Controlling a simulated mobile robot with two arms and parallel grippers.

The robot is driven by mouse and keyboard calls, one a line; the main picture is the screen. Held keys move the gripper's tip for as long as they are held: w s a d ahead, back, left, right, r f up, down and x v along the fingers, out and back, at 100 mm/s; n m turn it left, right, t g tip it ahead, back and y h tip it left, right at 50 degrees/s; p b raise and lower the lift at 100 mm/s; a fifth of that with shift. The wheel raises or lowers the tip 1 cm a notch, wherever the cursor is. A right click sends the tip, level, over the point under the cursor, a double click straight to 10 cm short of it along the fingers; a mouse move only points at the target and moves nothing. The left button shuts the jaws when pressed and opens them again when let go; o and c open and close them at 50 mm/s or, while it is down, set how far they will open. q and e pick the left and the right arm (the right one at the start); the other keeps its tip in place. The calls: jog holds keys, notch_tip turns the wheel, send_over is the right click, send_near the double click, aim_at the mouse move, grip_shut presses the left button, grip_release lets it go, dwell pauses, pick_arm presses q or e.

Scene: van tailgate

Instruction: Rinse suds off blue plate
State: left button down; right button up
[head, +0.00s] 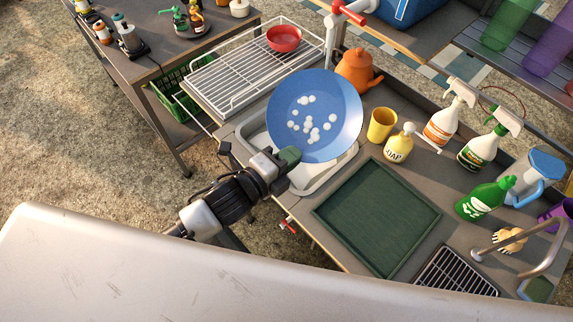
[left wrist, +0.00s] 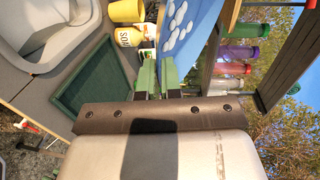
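The blue plate (head: 345,95), with several white suds blobs on its face, is tilted toward the head camera above the sink basin (head: 322,180). My left gripper (head: 287,157) is shut on the plate's lower left rim. In the left wrist view, the green fingertips (left wrist: 157,74) are at the rim, and part of the plate (left wrist: 204,22) with suds shows beyond them. The tap (head: 331,38) with a red handle stands behind the plate; its lower part is hidden and no water shows. My right gripper is in neither view.
A wire drying rack (head: 237,77) with a red bowl (head: 284,38) is left of the plate. An orange kettle (head: 355,70), yellow cup (head: 381,124) and soap bottle (head: 398,150) stand close on its right. A green tray (head: 377,217) lies in front; spray bottles (head: 443,125) stand farther right.

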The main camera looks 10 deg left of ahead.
aim_at(304, 137)
pick_arm(q)
jog(key=w, duration=0.2)
jog(key=w+f+b, duration=0.1)
jog(key=w, duration=0.1)
jog(key=w+b, duration=0.1)
jog(key=w, duration=0.1)
jog(key=shift+d+f, duration=0.15)
jog(key=shift+d, duration=0.15)
jog(key=shift+w+d+f+b, duration=0.15)
jog(key=shift+w+b, duration=0.1)
jog(key=shift+w, duration=0.75)
jog(key=shift+w+f+b, duration=0.1)
jog(key=shift+w+b, duration=0.15)
jog(key=shift+w, duration=0.7)
jog(key=shift+d, duration=0.15)
jog(key=shift+s+d, duration=0.1)
jog(key=shift+d, duration=0.4)
jog(key=shift+s+a+p, duration=0.15)
jog(key=shift+s+p, duration=0.45)
jog(key=shift+s, duration=0.65)
jog(key=s, duration=0.3)
jog(key=s+p, duration=0.1)
jog(key=s, duration=0.1)
jog(key=shift+s+a, duration=0.25)
